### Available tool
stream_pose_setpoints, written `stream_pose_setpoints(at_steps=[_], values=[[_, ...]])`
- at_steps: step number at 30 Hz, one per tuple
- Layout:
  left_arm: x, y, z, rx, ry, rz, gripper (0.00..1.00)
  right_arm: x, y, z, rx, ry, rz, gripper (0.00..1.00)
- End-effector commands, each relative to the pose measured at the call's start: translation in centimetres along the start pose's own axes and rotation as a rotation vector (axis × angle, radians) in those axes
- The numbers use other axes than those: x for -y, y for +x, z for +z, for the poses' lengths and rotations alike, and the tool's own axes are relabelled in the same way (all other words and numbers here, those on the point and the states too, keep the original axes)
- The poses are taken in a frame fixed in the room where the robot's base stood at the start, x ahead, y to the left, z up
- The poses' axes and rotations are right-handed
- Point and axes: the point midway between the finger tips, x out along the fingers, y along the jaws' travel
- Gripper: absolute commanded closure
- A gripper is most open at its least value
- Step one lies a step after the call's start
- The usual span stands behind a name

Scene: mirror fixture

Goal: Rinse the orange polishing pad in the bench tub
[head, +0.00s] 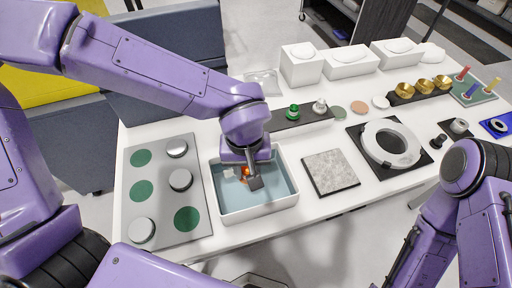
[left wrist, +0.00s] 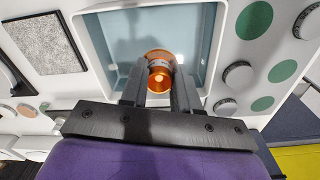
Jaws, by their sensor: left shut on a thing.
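The bench tub (head: 258,214) is a white rectangular tub with a blue-grey inside, standing on the white bench; its wall also shows in the left wrist view (left wrist: 92,40). My left gripper (head: 250,180) points down over the tub. Its two dark fingers (left wrist: 160,84) are shut on the orange polishing pad (left wrist: 158,82), which has a metallic band around it. In the head view only a bit of the orange pad (head: 244,171) shows beside the fingers. I cannot tell whether the pad touches the tub floor. My right arm shows at the right edge, but its gripper is out of view.
A grey plate (head: 165,215) with green discs and metal knobs lies left of the tub. A stone-like square tile (head: 330,172) lies to its right, then a white ring (head: 391,143) on a black plate. A dark rack (head: 300,120) with green and white knobs stands behind.

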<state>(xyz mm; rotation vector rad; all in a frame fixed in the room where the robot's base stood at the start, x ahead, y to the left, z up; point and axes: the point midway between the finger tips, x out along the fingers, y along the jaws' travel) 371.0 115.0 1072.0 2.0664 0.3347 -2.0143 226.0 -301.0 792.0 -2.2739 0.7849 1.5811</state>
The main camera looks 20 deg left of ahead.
Motion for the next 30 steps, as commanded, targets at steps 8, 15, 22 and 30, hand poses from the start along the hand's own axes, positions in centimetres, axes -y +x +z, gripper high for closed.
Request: stream_pose_setpoints(at_steps=[8, 15, 22, 30], values=[[-1.1, 4.0, -3.1, 0.038, -0.002, -0.015, 1.0, 0.2, 2.9, 1.2, 0.0, 0.0, 0.0, 0.57], [-1.1, 6.7, -3.0, 0.036, -0.004, -0.014, 1.0, 0.4, 3.8, 1.6, -0.001, 0.0, 0.0, 0.57], [-1.0, 9.4, -2.8, 0.034, -0.003, -0.013, 1.0, 0.4, 4.7, 2.0, 0.0, 0.0, 0.0, 0.57], [-1.1, 11.1, -3.0, 0.034, -0.003, -0.012, 1.0, 0.5, 5.2, 2.1, 0.0, 0.0, 0.0, 0.57]])
